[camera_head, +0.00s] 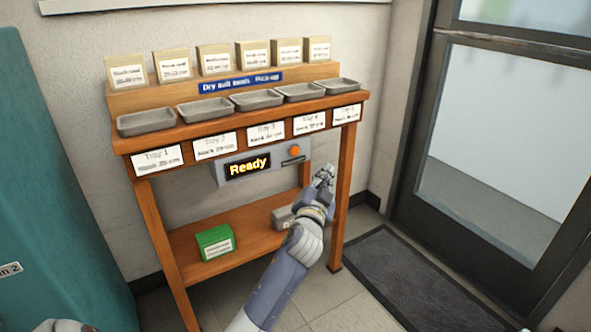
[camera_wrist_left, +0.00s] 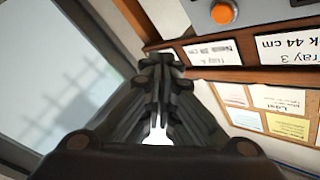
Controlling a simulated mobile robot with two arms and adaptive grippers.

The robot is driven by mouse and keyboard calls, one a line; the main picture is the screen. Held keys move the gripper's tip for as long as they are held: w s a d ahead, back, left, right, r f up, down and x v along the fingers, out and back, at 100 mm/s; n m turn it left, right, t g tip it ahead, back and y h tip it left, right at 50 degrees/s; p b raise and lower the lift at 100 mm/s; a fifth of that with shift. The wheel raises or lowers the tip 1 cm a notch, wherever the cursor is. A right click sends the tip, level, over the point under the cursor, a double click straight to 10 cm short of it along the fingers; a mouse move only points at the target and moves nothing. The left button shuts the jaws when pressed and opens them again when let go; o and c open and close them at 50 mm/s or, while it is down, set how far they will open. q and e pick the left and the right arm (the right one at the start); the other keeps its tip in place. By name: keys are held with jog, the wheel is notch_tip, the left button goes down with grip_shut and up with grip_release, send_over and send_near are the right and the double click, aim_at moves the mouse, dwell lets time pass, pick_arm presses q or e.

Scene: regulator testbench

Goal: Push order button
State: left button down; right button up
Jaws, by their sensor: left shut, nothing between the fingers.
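The order button is an orange round button (camera_head: 295,151) on a grey control box (camera_head: 222,175) under the front of the wooden stand. The box's display (camera_head: 248,166) reads "Ready". My left gripper (camera_head: 325,173) is shut and empty, a little right of and below the button in the head view, apart from it. In the left wrist view the orange button (camera_wrist_left: 223,13) is at the top right, and my shut left gripper (camera_wrist_left: 160,62) points up at the middle. My right gripper is not in view.
The wooden stand (camera_head: 340,190) holds several metal trays (camera_head: 147,121) and boxes (camera_head: 172,66) above, and a green box (camera_head: 215,242) and a grey box (camera_head: 284,217) on its lower shelf. A teal cabinet (camera_head: 50,200) stands left. A dark mat (camera_head: 420,285) lies by the glass door (camera_head: 500,130).

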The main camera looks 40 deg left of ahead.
aim_at(295, 151)
pick_arm(q)
jog(key=shift+s+a+r+y, duration=0.1)
jog(key=shift+r+y, duration=0.05)
jog(key=shift+r, duration=0.35)
jog(key=shift+s+a+r+y, duration=0.1)
jog(key=shift+r+y, duration=0.05)
jog(key=shift+r, duration=0.3)
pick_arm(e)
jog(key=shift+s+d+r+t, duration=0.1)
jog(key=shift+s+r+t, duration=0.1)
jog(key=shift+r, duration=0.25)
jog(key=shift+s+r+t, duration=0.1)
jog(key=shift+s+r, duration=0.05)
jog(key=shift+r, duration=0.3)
pick_arm(q)
jog(key=shift+w+a, duration=0.55)
jog(key=shift+a, duration=0.8)
jog(key=shift+w+a, duration=0.6)
jog(key=shift+a, duration=0.8)
jog(key=shift+w+a, duration=0.55)
jog(key=shift+a, duration=0.8)
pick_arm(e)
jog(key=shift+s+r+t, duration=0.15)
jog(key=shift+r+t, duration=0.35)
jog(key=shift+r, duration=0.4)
pick_arm(q)
jog(key=shift+f, duration=0.1)
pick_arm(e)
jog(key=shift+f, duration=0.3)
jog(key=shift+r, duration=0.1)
